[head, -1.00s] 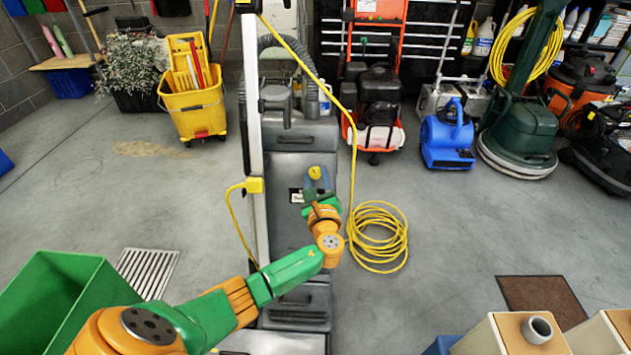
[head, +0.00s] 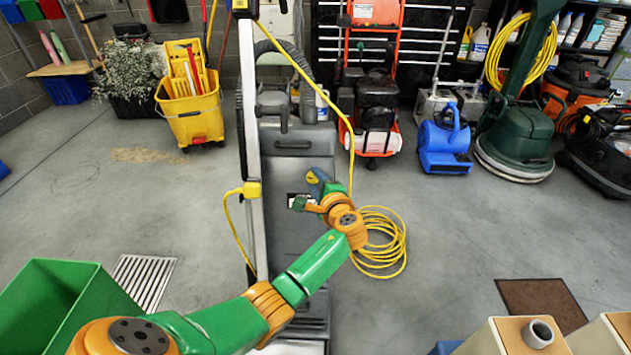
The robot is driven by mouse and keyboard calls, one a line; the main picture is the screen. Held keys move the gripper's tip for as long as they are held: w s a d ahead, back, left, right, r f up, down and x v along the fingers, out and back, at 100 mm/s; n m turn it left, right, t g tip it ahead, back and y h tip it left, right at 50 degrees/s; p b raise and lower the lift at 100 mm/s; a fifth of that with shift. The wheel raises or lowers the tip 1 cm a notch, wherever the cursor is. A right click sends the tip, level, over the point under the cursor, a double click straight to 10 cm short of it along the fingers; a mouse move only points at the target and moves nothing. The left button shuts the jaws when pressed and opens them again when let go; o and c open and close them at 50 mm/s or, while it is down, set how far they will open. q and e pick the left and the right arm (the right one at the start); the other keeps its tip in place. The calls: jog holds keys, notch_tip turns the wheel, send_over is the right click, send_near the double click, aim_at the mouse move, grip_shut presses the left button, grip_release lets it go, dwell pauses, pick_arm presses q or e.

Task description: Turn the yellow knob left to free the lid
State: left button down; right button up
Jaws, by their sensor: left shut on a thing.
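The yellow knob (head: 312,177) is on the upper front of the grey floor machine (head: 290,225), in the middle of the head view. My left gripper (head: 315,181) is at the knob and shut on it. The gripper is rolled over to one side, and its wrist hides part of the knob and the machine's front. The lid (head: 292,146) is the grey upper part of the machine; it sits flat against the body. My right gripper does not show.
A yellow cord runs down from the handle to a coil (head: 380,243) on the floor at right. A green bin (head: 65,310) stands at lower left, beige boxes (head: 505,338) at lower right. A yellow mop bucket (head: 192,110) and blue blower (head: 444,142) stand behind.

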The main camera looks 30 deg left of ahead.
pick_arm(q)
jog(key=shift+n+g, duration=0.3)
jog(key=shift+n, duration=0.7)
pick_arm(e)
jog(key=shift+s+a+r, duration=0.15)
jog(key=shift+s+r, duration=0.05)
pick_arm(q)
jog(key=shift+c, duration=2.3)
grip_release()
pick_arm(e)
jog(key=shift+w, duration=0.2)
pick_arm(q)
jog(key=p+v, duration=0.2)
jog(key=v, duration=0.5)
jog(key=shift+r, duration=0.2)
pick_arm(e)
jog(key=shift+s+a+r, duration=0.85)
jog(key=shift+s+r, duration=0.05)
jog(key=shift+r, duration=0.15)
